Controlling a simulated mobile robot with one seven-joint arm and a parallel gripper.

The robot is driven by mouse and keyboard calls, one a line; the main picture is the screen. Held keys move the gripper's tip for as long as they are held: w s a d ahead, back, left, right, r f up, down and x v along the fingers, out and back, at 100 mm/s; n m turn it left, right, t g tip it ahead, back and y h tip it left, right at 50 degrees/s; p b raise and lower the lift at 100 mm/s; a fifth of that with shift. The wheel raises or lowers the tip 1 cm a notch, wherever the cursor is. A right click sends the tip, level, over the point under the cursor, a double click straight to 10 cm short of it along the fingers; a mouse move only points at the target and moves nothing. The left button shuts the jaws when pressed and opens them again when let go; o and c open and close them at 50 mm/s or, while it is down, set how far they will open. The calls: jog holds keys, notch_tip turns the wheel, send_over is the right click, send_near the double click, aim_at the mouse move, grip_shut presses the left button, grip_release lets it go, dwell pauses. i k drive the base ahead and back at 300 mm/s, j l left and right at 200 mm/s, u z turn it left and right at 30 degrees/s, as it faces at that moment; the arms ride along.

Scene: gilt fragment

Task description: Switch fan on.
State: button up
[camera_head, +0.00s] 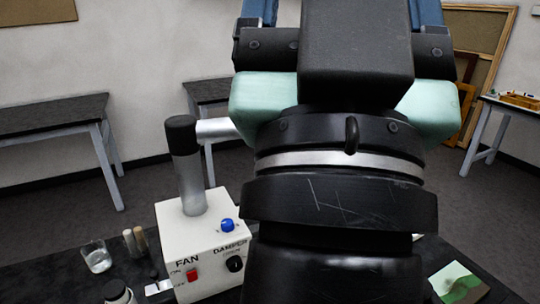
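A white box (202,240) labelled FAN and DAMPER stands on the black bench at lower left of centre. A small red switch (192,275) sits on its front under the FAN label, with ON and OFF marks beside it. I see nothing held.
A silver pipe (187,180) with a black cap rises from the box; its side tube passes behind my gripper. A glass beaker (96,257), small bottles (136,242) and a dark-topped jar (118,291) stand left of the box. A green picture (458,283) lies at right.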

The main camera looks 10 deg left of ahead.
aim_at(191, 276)
jog(key=k+j, duration=0.45)
jog(key=k, duration=0.2)
jog(key=k+j+u, duration=0.15)
jog(key=k+j, duration=0.3)
jog(key=k, duration=0.2)
